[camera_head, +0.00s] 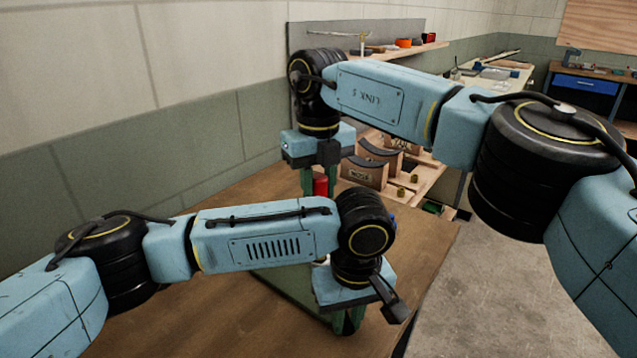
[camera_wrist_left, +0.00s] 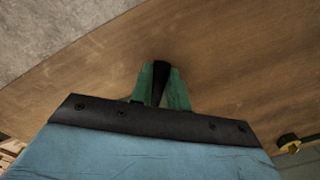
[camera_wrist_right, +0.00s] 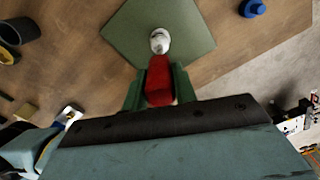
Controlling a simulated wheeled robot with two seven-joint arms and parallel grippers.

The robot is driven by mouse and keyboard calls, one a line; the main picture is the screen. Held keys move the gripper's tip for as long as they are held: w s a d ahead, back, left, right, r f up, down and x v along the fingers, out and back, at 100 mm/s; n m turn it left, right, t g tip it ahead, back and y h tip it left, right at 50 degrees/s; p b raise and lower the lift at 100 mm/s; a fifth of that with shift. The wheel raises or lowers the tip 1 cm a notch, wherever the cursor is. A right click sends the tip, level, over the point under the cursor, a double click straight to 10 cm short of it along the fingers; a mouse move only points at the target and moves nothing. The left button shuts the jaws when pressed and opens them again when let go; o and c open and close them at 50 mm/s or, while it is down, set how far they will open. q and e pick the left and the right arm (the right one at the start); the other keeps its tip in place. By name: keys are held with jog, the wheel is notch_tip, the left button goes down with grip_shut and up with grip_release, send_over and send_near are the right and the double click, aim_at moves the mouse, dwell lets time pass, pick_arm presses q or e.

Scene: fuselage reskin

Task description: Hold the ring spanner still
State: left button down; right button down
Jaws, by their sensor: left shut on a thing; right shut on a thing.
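My left gripper (camera_wrist_left: 160,85) has its green fingers closed on a dark, narrow thing (camera_wrist_left: 159,78) above the wooden bench. It may be the ring spanner, but no ring end shows. In the head view the left gripper (camera_head: 347,322) is low over the bench, its fingertips partly hidden. My right gripper (camera_wrist_right: 159,85) is shut on a red handle (camera_wrist_right: 158,78). The red handle also shows in the head view (camera_head: 320,186), farther back than the left gripper. A white, rounded thing (camera_wrist_right: 160,41) shows beyond the red handle, over a green mat; I cannot tell whether they join.
A wooden block marked NOSE (camera_head: 362,174) and curved formers stand at the back. A blue thing (camera_wrist_right: 253,8) sits near the bench edge. Bare bench lies at the front left.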

jog(key=shift+f, duration=0.55)
jog(key=m, duration=0.5)
jog(key=shift+m, duration=0.3)
jog(key=m, duration=1.8)
jog(key=shift+n, duration=0.3)
